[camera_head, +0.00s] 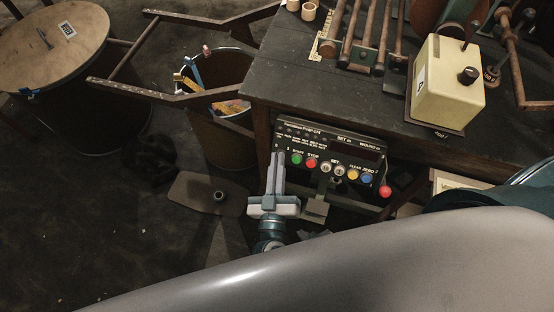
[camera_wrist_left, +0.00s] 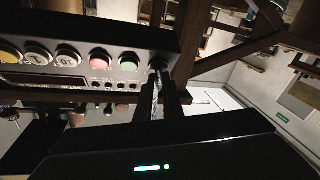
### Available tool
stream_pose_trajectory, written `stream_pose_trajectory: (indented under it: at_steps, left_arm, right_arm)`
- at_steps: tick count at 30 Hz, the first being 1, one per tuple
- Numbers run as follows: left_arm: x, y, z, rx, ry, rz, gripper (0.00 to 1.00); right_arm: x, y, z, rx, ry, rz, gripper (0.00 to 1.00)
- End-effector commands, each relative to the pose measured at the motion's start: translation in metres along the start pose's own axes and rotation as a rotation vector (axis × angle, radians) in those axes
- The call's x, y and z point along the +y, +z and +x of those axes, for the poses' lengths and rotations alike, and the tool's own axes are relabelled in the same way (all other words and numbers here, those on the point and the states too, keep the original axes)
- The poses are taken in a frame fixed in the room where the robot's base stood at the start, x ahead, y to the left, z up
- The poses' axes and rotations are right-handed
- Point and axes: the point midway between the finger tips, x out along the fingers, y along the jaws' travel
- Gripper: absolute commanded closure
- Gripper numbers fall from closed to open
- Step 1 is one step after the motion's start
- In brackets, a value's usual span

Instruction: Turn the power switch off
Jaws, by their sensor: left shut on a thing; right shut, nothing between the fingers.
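The control box (camera_head: 327,132) hangs under the front of the workbench. Its face carries a green START button (camera_head: 296,159), a red STOP button (camera_head: 311,163) and several other buttons. My left gripper (camera_head: 279,158) is at the left end of this panel, left of the green button. In the left wrist view its fingers (camera_wrist_left: 160,78) are shut on a small metallic power switch (camera_wrist_left: 156,65) beside the green button (camera_wrist_left: 129,62). The fingers cover most of the switch, and its on or off position cannot be told. My right gripper is not in view.
The dark workbench (camera_head: 290,72) holds metal rods and a cream box with a black knob (camera_head: 448,88). A red round knob (camera_head: 385,191) sticks out right of the panel. A bin (camera_head: 222,135) and a wooden-topped drum (camera_head: 52,42) stand on the left. A flat plate (camera_head: 190,196) lies below.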

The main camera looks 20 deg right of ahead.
Motion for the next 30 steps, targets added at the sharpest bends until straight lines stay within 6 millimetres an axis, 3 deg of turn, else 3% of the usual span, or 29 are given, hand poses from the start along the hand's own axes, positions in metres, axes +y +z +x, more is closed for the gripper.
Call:
stream_pose_trajectory:
  at_steps: [21, 22, 24, 30]
  left_arm:
    - [0.0007, 0.0011, -0.0004, -0.002, -0.059, -0.083, 1.0]
    - [0.0007, 0.001, -0.0004, -0.002, -0.059, -0.083, 0.86]
    - [0.0006, 0.0009, -0.0004, -0.002, -0.059, -0.083, 0.74]
    - [0.0006, 0.0005, -0.0001, -0.001, -0.059, -0.083, 0.74]
  right_arm:
    - [-0.0047, -0.0076, -0.0026, 0.044, -0.006, -0.003, 1.0]
    - [-0.0047, -0.0076, -0.0026, 0.043, -0.006, -0.003, 1.0]
    - [-0.0046, -0.0076, -0.0026, 0.043, -0.006, -0.003, 1.0]
    - [-0.0045, -0.0074, -0.0026, 0.042, -0.006, -0.003, 1.0]
